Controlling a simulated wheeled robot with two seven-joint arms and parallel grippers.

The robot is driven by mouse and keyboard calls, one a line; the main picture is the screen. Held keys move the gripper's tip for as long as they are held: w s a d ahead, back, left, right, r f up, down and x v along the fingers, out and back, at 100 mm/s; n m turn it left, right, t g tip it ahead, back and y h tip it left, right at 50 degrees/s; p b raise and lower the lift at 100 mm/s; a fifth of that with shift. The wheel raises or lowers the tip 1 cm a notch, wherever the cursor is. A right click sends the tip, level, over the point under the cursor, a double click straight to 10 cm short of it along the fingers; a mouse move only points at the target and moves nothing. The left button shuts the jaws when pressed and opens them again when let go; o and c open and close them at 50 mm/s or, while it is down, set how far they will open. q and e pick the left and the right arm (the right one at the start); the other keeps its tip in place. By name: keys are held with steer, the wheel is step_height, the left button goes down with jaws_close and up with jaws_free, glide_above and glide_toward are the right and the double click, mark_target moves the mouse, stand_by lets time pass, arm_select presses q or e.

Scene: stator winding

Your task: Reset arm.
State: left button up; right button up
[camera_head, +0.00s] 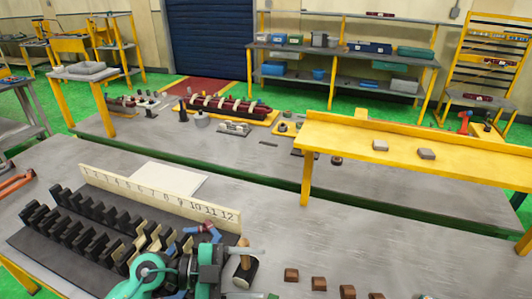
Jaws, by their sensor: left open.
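My left gripper (228,258), with teal and black arm parts behind it, is low in the picture at the right end of a black rack (60,245). It is open, and nothing shows held in it. A small upright tan peg (245,246) and a dark cylinder stand close by its tip; whether it touches them I cannot tell. The rack has rows of black slotted holders, with some tan ones near the gripper. A pale strip (150,196) numbered up to 12 stands along its back. My right gripper does not show.
Several small brown blocks (291,275) lie in a row on the near table, right of the gripper. A yellow raised shelf (430,140) holds two grey blocks. A second grey table with a long dark-red part (225,106) stands behind. A white sheet lies behind the strip.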

arm_select(q)
step_height(320, 180, up, 7)
steer(key=w+a+n+t+h, duration=0.3)
steer(key=n+t, duration=0.2)
steer(key=t, duration=0.4)
steer(key=w+a+n+t+y, duration=0.3)
steer(key=a+n+t+y, duration=0.45)
steer(key=n+t, duration=0.25)
steer(key=s+a+f+n+g+y, duration=0.2)
steer(key=a+f+n+g+y, duration=0.3)
steer(key=a+f+n+y, duration=0.65)
steer(key=s+d+f+m+g, duration=0.1)
steer(key=s+f+m+g, duration=0.1)
steer(key=s+f+g, duration=0.55)
steer(key=s+d+f+m+g, duration=0.2)
steer(key=s+f+g, duration=0.2)
steer(key=s+f, duration=0.6)
step_height(320, 180, down, 31)
steer(key=s+g+b, duration=0.1)
steer(key=s+g, duration=0.1)
steer(key=s, duration=0.1)
steer(key=s+a+f, duration=0.2)
steer(key=s+f, duration=0.7)
steer(key=s+a+f, duration=0.2)
steer(key=s+f, duration=0.7)
steer(key=f, duration=0.1)
steer(key=shift+s+g+y+b, duration=0.15)
steer(key=shift+g+y+b, duration=0.2)
steer(key=shift+b, duration=0.1)
steer(key=shift+m, duration=0.25)
